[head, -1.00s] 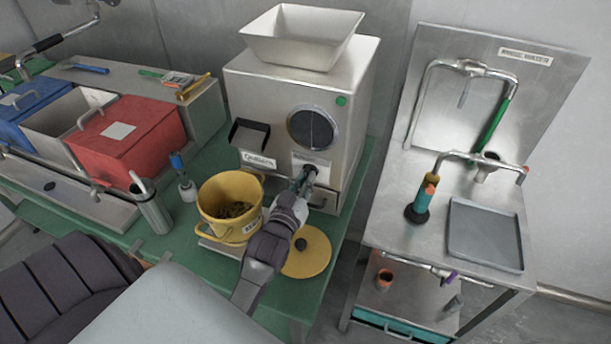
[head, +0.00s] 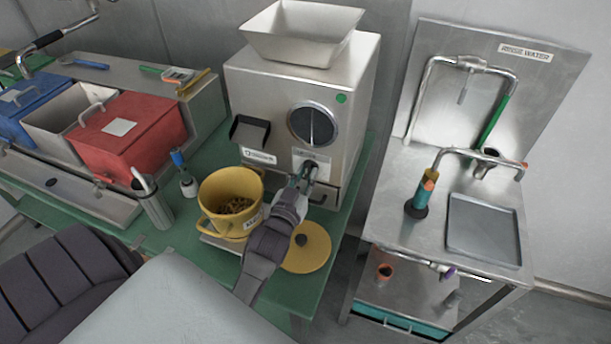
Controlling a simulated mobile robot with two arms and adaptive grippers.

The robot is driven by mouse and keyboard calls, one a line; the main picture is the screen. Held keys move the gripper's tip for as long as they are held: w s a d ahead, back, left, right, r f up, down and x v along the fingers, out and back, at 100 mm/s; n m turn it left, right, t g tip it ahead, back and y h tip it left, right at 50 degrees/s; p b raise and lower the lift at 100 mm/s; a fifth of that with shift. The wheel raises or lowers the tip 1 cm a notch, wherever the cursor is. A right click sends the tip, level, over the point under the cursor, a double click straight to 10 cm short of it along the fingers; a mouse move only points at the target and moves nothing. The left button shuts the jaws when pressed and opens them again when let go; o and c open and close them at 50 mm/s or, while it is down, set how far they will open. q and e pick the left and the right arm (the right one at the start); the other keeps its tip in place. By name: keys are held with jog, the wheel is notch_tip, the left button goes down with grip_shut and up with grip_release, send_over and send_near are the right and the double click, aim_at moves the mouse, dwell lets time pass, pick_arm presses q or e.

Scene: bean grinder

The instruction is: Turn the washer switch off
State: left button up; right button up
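The steel machine (head: 265,105) with a hopper on top stands on the green table. Its front has a round dark disc (head: 312,125), a green button (head: 341,98) and a labelled panel with a small dark switch (head: 311,166). My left gripper (head: 304,179) is at this switch, its fingertips touching or very close to it. The fingers overlap the dark switch, so I cannot tell whether they are closed on it. My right gripper is not in view. No label reading "washer" is legible; a steel sink stand (head: 405,205) at the right carries a "rinse water" sign.
A yellow pot (head: 217,195) with brown contents stands left of my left forearm. A yellow lid (head: 312,258) lies to its right. A metal cup (head: 154,205) and a red-lidded bin (head: 128,135) are further left. A floor gap separates table and sink stand.

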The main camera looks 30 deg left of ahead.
pick_arm(q)
jog(key=shift+o, duration=0.8)
jog(key=shift+s, duration=0.15)
jog(key=v, duration=1.1)
jog(key=shift+s, duration=0.35)
jog(key=shift+f, duration=0.1)
